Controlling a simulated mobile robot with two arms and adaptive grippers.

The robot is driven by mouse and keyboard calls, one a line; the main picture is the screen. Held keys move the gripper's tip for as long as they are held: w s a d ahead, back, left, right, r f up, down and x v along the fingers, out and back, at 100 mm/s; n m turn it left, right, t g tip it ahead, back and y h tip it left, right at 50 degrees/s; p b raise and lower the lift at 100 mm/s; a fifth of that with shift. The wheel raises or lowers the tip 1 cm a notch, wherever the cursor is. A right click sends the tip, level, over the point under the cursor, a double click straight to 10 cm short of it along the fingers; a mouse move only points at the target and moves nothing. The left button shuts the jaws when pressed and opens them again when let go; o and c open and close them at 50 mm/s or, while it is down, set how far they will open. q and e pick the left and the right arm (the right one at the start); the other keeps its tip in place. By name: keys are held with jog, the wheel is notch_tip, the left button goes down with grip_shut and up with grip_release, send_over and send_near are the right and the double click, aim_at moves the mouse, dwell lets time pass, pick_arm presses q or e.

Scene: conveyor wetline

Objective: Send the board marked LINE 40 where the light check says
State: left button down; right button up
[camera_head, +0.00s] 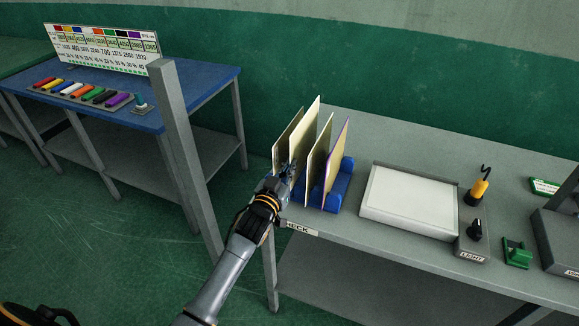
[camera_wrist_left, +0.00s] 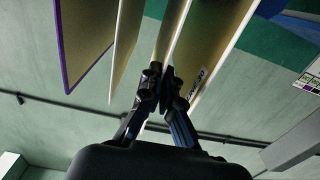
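Several thin cream boards stand upright in a blue rack (camera_head: 342,190) on the grey bench. One (camera_head: 302,140), second from the left, reaches higher than the others; the rightmost (camera_head: 336,160) has a purple edge. My left gripper (camera_head: 287,174) is at the rack's near left. In the left wrist view its fingers (camera_wrist_left: 161,88) are close together on the edge of a middle board (camera_wrist_left: 174,35). The held board's marking is hidden. My right gripper is out of view.
A blue table (camera_head: 200,88) with coloured markers and a chart stands left, behind a grey post (camera_head: 185,150).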

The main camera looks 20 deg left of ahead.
pick_arm(q)
jog(key=shift+f+b, duration=1.75)
jog(key=shift+f, duration=0.6)
jog(key=c, duration=1.8)
grip_release()
jog(key=shift+o, duration=0.2)
jog(key=shift+s, duration=0.1)
jog(key=shift+s+p, duration=1.3)
jog(key=shift+s, duration=0.9)
jog(key=o, duration=0.6)
jog(key=shift+c, duration=0.2)
